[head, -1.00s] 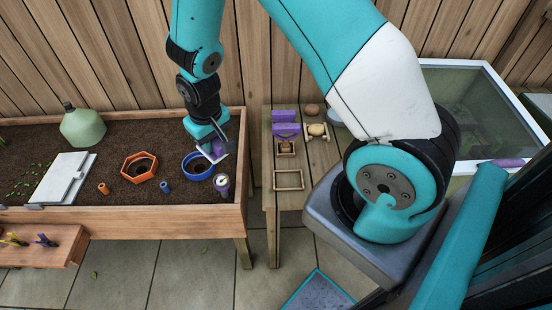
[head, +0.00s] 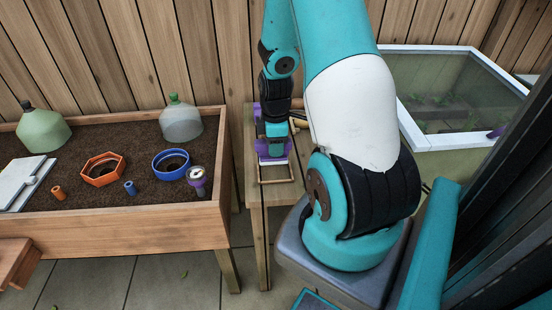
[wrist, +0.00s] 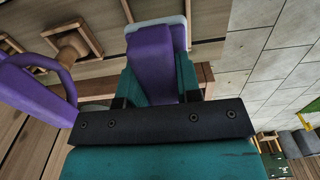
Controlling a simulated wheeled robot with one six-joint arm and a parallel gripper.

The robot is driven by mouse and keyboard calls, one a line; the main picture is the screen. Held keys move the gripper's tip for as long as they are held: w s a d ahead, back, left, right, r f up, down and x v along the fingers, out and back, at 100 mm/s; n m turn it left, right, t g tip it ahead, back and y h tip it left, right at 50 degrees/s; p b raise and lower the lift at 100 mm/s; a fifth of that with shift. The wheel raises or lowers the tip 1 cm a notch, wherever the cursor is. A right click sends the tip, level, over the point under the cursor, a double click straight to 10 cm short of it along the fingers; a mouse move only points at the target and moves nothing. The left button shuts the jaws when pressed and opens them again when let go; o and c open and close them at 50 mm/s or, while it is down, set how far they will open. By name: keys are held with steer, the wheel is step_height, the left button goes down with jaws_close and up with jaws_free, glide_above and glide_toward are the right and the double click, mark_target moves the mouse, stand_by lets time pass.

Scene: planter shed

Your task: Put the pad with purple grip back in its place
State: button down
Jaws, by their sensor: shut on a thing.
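The pad with purple grip (wrist: 150,55) is in my gripper, its pale pad end showing beyond the fingers in the wrist view. My gripper (head: 272,150) is shut on the purple grip and is over the narrow wooden bench (head: 256,190). An empty-looking wooden frame (head: 276,181) lies on the bench just in front of it in the head view. In the wrist view, wooden frame bars (wrist: 208,18) show beside the pad's pale end. I cannot tell whether the pad touches the bench or the frame.
A wooden knobbed tool (wrist: 72,45) stands in another frame, near a purple handle (wrist: 35,88) close to my gripper. The soil bed (head: 130,150) at left holds an orange ring (head: 102,181), a blue ring (head: 171,176) and bottle covers. A glass-lidded box (head: 455,95) stands at right.

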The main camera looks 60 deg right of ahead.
mark_target(277, 160)
steer(key=shift+s+d, duration=0.1)
steer(key=shift+s, duration=0.05)
steer(key=shift+f, duration=0.1)
step_height(277, 160, down, 4)
steer(key=shift+f+b, duration=0.15)
steer(key=shift+b, duration=1.1)
steer(key=shift+f, duration=0.25)
stand_by(0.5)
steer(key=shift+f, duration=0.35)
steer(key=shift+r, duration=0.1)
